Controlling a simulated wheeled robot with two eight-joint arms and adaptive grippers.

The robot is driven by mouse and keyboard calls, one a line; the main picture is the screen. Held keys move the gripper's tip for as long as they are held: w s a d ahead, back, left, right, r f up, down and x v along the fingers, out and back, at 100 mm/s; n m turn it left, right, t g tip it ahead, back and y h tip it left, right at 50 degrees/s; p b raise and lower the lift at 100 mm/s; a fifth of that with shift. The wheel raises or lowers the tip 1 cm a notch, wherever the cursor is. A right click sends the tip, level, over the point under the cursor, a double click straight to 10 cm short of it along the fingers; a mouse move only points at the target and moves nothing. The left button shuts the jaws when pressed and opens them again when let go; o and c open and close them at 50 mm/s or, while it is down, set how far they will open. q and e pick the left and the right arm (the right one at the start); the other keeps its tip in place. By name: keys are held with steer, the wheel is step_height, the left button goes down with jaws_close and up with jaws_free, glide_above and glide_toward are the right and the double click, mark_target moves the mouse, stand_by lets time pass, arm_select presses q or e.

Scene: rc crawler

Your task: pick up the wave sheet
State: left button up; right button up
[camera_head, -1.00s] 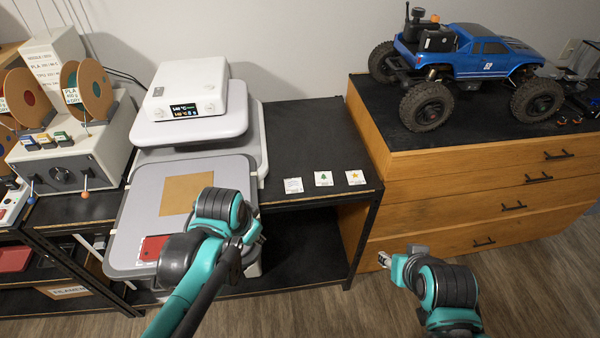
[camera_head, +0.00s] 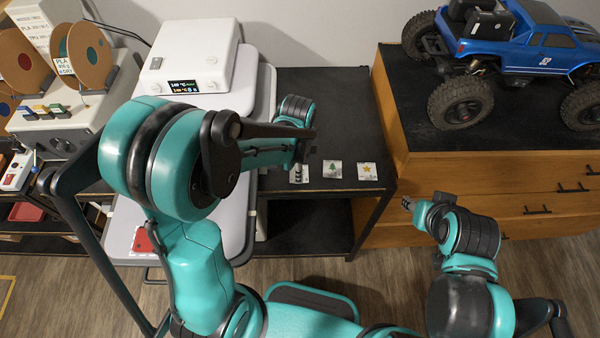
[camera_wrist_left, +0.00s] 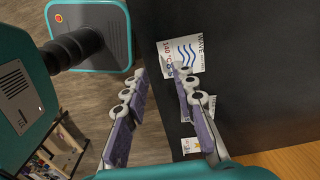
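The wave sheet (camera_wrist_left: 188,52) is a small white card with blue wavy lines and print. It lies flat on the black table top near its edge in the left wrist view. My left gripper (camera_wrist_left: 156,70) is open, with its fingertips beside and over the card's lower part; I cannot tell whether they touch it. In the head view, my left gripper (camera_head: 298,174) hangs over the card and hides much of it. My right gripper (camera_head: 408,203) is in front of the wooden drawers, apart from the cards; its opening is too small to judge.
A tree card (camera_head: 332,169) and a star card (camera_head: 368,172) lie to the right on the black table (camera_head: 335,115). A white heated machine (camera_head: 190,60) stands left. A blue crawler (camera_head: 525,45) sits on the wooden drawer unit (camera_head: 470,175).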

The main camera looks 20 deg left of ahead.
arm_select(q)
step_height(320, 180, down, 4)
steer(key=shift+w+f+b, duration=0.1)
steer(key=shift+w+b, duration=0.05)
steer(key=shift+b, duration=0.35)
jaws_close()
